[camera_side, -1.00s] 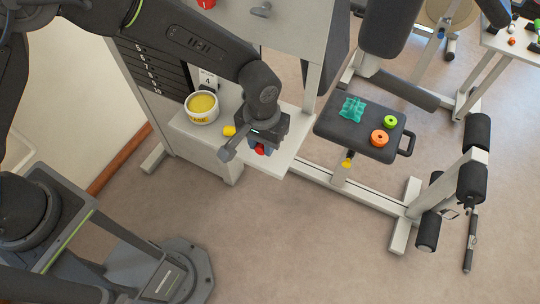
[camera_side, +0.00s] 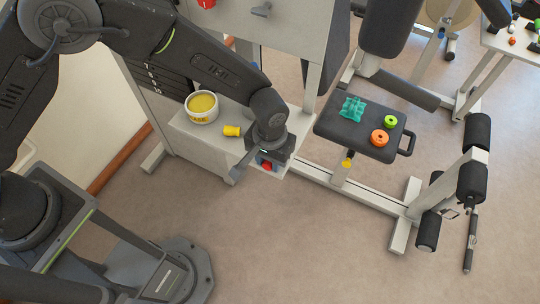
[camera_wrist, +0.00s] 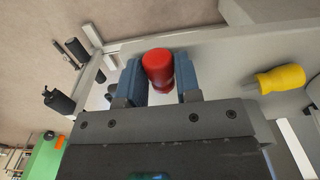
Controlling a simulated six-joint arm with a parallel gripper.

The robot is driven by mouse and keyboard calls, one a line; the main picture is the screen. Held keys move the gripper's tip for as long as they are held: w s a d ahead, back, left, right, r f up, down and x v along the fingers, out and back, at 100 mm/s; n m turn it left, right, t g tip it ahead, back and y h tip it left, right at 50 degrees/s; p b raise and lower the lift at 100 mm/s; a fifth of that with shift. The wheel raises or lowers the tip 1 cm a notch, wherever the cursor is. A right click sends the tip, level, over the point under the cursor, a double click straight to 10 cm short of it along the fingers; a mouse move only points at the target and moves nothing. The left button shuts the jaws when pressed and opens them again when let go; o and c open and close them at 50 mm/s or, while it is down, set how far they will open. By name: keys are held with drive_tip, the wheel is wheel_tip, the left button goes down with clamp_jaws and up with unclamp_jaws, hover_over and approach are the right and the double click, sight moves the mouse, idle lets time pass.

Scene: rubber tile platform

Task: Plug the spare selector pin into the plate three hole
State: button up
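A red-headed pin (camera_side: 266,166) is between the blue fingers of my gripper (camera_side: 268,160), near the front right of the white machine's ledge. In the wrist view the red pin (camera_wrist: 159,68) sits between the two fingertips of my gripper (camera_wrist: 161,80), which appear closed on its sides. The pin's lower end is hidden. A yellow pin (camera_side: 232,131) lies on the ledge left of my gripper, and shows at the right of the wrist view (camera_wrist: 280,79). The numbered dark weight stack (camera_side: 165,88) is partly covered by my arm; I cannot make out the plate three hole.
A white tub with yellow contents (camera_side: 202,107) stands on the ledge (camera_side: 190,130) near the stack. A dark padded seat (camera_side: 340,128) to the right carries a teal object (camera_side: 352,108), a green ring (camera_side: 390,121) and an orange ring (camera_side: 379,137). Open floor lies in front.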

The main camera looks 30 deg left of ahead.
drive_tip(key=o, duration=0.4)
drive_tip(key=shift+c, duration=0.2)
wheel_tip(320, 180, up, 14)
idle(0.4)
drive_tip(key=s+a+r+t, duration=0.2)
drive_tip(key=s+a+r, duration=0.1)
drive_tip(key=a+r, duration=1.1)
drive_tip(key=s+a+r+t, duration=0.1)
drive_tip(key=s+a+t, duration=0.2)
drive_tip(key=s+a, duration=1)
drive_tip(key=shift+s+r+t, duration=0.15)
drive_tip(key=shift+r+t, duration=0.15)
